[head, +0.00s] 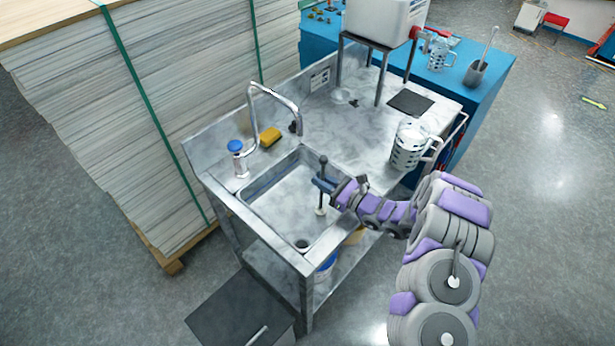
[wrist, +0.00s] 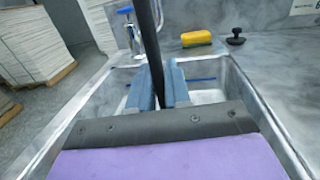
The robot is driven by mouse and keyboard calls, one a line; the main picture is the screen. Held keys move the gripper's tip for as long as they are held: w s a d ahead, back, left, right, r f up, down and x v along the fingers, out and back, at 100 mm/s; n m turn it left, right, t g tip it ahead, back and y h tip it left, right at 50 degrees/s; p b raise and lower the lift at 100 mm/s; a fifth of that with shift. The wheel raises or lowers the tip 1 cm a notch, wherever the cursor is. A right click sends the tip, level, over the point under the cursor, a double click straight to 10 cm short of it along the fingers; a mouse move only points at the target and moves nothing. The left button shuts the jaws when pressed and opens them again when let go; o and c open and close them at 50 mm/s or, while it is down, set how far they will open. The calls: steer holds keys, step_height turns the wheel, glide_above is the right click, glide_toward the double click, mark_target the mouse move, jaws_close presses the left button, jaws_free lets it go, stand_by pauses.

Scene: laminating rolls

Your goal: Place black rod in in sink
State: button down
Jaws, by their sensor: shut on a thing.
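The black rod (head: 322,172) stands about upright, with a dark knob at its top and a pale end at the bottom. My gripper (head: 325,184) is shut on the rod and holds it over the basin of the steel sink (head: 262,196). In the wrist view the rod (wrist: 149,45) runs up between the two blue fingers (wrist: 158,88). The rod's lower end appears inside the sink outline in the head view. I cannot tell whether it touches the sink floor.
A faucet (head: 252,120) with a blue knob and a yellow sponge (head: 270,138) are at the sink's back edge. A measuring jug (head: 408,145) stands on the counter to the right. Stacked sheets (head: 150,110) rise behind the sink. A blue table (head: 480,88) is beyond.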

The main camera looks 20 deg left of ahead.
steer(key=w+a+f+b, duration=0.1)
steer(key=a, duration=0.4)
steer(key=shift+w+a, duration=0.2)
steer(key=shift+a, duration=0.2)
steer(key=shift+f, duration=0.15)
steer(key=c, duration=1.1)
jaws_free()
steer(key=shift+a, duration=0.15)
steer(key=p+v, duration=0.1)
steer(key=v, duration=1.1)
steer(key=shift+p, duration=0.3)
